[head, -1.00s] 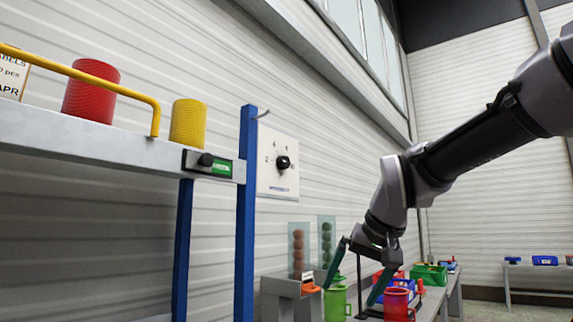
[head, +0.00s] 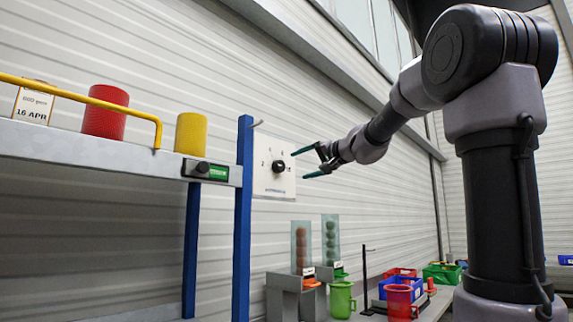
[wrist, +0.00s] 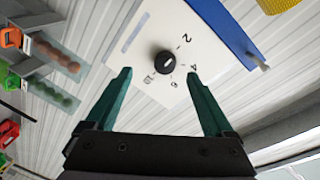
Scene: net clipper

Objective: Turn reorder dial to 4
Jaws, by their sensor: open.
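The reorder dial is a black round knob (head: 279,166) on a white square panel (head: 262,187) fixed to the wall, right of a blue post. In the wrist view the knob (wrist: 164,63) has a small pale mark, and the numbers 2, 4, 6 and 10 show around it on the panel (wrist: 150,28); which number the mark points to is unclear. My gripper (head: 298,165) is open and empty, just right of the knob in the head view. In the wrist view its green fingers (wrist: 159,73) are spread to either side of the knob, apparently short of it.
A blue post (head: 244,215) and a shelf (head: 90,150) with a red cylinder (head: 106,112) and a yellow cylinder (head: 190,133) stand left of the panel. A hook sticks out by the post. Below are a green mug (head: 341,299), a red mug (head: 399,301) and bins.

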